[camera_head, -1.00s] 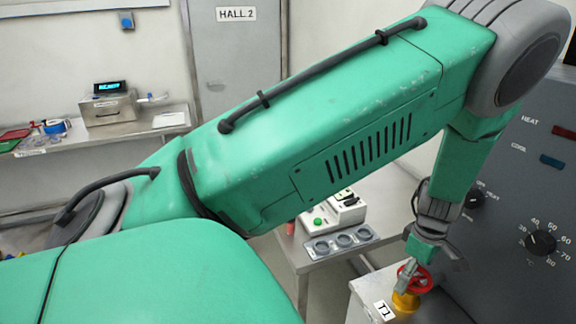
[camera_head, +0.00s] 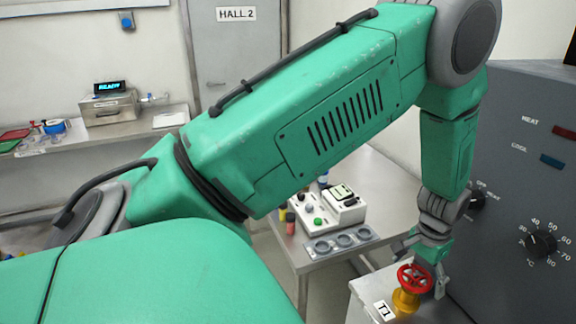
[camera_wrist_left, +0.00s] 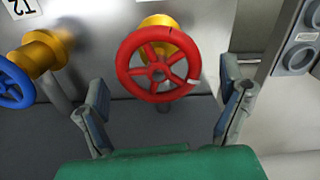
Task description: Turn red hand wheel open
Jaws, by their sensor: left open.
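The red hand wheel (camera_head: 415,279) sits on a yellow valve body (camera_head: 405,301) on top of the metal unit labelled T1. In the left wrist view the red wheel (camera_wrist_left: 158,64) shows whole, with its spokes and a small white mark on the rim. My left gripper (camera_head: 424,268) is at the wheel, behind it in the head view. In the wrist view its two fingers (camera_wrist_left: 162,115) are spread wide, one to each side below the wheel, with nothing between them. I cannot tell whether either finger touches the rim. My right gripper is not in view.
A blue hand wheel (camera_wrist_left: 12,84) on another yellow valve is at the left of the wrist view, close to the left finger. A grey control panel (camera_head: 520,190) with knobs stands at the right. A side table (camera_head: 330,258) holds a small device and a tray with round wells.

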